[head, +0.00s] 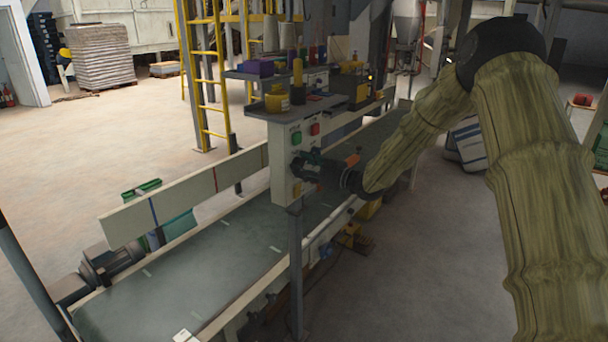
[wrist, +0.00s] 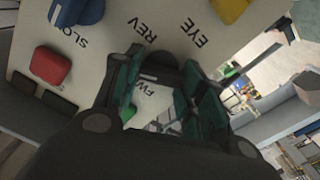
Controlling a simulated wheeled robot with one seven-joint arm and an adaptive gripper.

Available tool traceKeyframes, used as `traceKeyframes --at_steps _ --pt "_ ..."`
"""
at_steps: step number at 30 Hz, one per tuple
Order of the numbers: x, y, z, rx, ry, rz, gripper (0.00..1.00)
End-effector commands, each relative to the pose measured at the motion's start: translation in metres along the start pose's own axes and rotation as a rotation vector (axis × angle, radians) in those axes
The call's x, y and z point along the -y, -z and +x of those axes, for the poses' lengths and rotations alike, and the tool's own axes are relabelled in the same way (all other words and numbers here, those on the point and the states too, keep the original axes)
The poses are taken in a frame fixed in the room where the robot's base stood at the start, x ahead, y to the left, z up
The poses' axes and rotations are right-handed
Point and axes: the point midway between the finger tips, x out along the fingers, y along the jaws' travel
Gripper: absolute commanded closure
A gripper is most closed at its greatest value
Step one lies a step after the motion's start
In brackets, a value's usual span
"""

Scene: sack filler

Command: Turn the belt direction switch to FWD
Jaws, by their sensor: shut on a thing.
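The belt direction switch (wrist: 163,68) is a dark knob on the pale control panel (wrist: 110,45), between the printed words REV and FWD in the wrist view. My gripper (wrist: 160,85) is shut on this switch, with a dark green-padded finger on each side. The fingers and palm hide most of the knob, so I cannot tell which way it points. In the head view, my gripper (head: 302,168) is at the face of the control box (head: 282,150), below its green and red buttons.
A blue knob (wrist: 82,10), a yellow knob (wrist: 230,8) and a red button (wrist: 52,66) surround the switch. The conveyor belt (head: 200,285) runs beneath the box. A shelf (head: 300,107) with a yellow tub (head: 277,99) sits above. Open floor (head: 400,285) lies right.

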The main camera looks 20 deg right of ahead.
Motion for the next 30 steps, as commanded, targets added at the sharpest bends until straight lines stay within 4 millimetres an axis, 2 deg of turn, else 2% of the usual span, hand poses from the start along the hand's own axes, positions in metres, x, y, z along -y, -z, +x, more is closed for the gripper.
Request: traceKeyframes --at_steps 30 --pt "0.006 -0.0063 0.0001 0.0 0.001 -0.927 0.83"
